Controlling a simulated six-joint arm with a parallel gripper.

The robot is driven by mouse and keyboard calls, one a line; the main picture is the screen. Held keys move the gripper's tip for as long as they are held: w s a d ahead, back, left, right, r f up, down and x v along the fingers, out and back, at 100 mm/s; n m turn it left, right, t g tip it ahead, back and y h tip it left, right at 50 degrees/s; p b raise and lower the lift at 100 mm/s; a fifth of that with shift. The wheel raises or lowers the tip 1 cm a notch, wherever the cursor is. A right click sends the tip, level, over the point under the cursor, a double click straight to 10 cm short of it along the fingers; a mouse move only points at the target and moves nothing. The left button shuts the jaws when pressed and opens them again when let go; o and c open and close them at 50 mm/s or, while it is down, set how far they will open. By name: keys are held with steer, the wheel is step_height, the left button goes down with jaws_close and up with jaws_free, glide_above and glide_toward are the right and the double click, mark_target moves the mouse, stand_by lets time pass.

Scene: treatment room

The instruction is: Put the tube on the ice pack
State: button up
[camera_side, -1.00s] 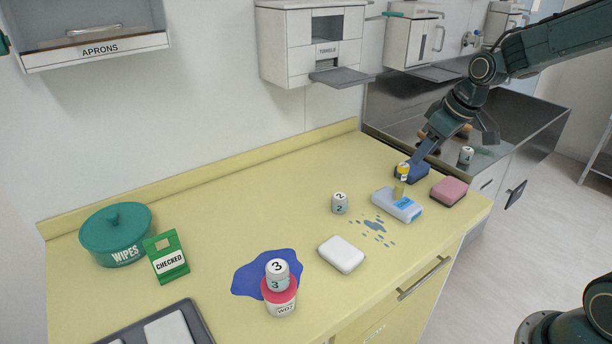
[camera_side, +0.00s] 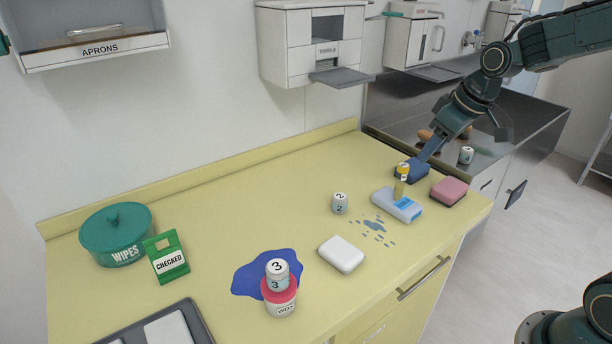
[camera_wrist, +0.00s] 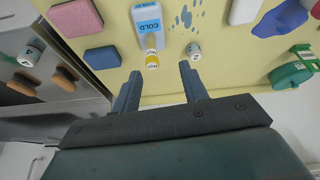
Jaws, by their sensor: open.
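The yellow-capped tube (camera_side: 401,186) stands upright on the ice pack (camera_side: 405,209), at the pack's back end. In the wrist view the tube (camera_wrist: 152,53) rises from the near end of the pack (camera_wrist: 147,17), which is marked COLD. My gripper (camera_side: 425,157) is behind the tube and above it in the side view, and its far finger is hard to make out there. In the wrist view my gripper (camera_wrist: 159,70) is open and empty. The tube's cap lies in the picture just beyond the gap between its fingertips, apart from both fingers.
A sink (camera_side: 480,140) is behind. The counter's back middle is clear.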

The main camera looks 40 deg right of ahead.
steer(key=s+a+r, duration=0.2)
steer(key=s+a, duration=0.1)
steer(key=s, duration=0.7)
steer(key=s+a+r+m+t, duration=0.1)
steer(key=s+a, duration=0.3)
steer(key=s, duration=0.5)
steer(key=shift+s+a+r+m, duration=0.3)
steer(key=shift+s+r, duration=0.05)
steer(key=shift+r, duration=0.55)
